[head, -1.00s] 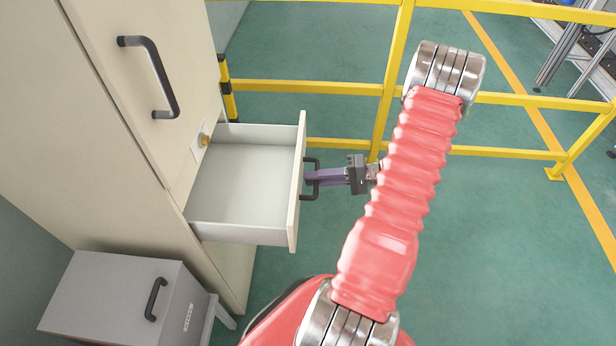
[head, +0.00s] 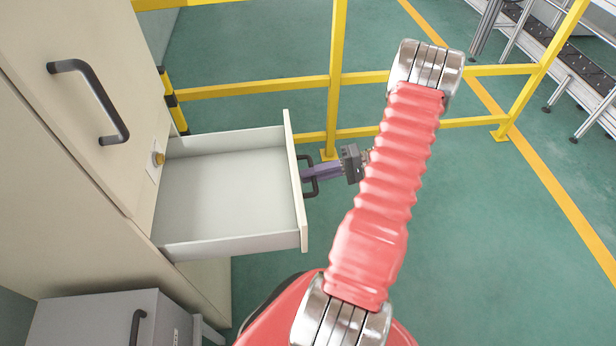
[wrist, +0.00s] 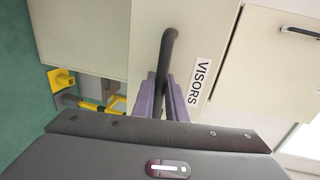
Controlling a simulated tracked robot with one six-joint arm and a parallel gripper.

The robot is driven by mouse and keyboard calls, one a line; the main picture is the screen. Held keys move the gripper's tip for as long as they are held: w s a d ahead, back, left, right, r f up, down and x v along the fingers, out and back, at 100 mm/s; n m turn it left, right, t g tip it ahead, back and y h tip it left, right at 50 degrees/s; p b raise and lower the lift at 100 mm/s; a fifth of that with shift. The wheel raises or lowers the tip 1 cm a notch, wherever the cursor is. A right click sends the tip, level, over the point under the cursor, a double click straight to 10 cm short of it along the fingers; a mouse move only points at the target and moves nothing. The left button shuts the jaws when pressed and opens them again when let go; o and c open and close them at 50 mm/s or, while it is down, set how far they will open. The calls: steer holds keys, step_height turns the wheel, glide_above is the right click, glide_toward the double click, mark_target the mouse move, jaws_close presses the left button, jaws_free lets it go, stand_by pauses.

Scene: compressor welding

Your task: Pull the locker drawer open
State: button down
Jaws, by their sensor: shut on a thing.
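The locker drawer (head: 225,190) is pulled well out of the cream locker (head: 60,160) in the head view. Its inside is empty as far as I see. A dark bar handle (head: 313,176) is on the drawer front. My gripper (head: 312,173) is shut on this handle from the right. In the wrist view the purple fingers (wrist: 165,98) sit on both sides of the dark handle (wrist: 166,60). The drawer front there carries a label (wrist: 199,80) reading VISORS.
A locker door with a dark handle (head: 95,100) is above the drawer. A grey cabinet (head: 105,318) stands at lower left. A yellow railing (head: 335,80) runs behind my arm. Green floor (head: 480,250) is clear on the right.

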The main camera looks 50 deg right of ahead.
steer(key=shift+a+f, duration=0.1)
steer(key=shift+f, duration=0.15)
steer(key=c, duration=2.2)
jaws_free()
steer(key=o, duration=0.4)
steer(key=shift+r, duration=0.15)
steer(key=shift+o, duration=0.2)
steer(key=v, duration=1.4)
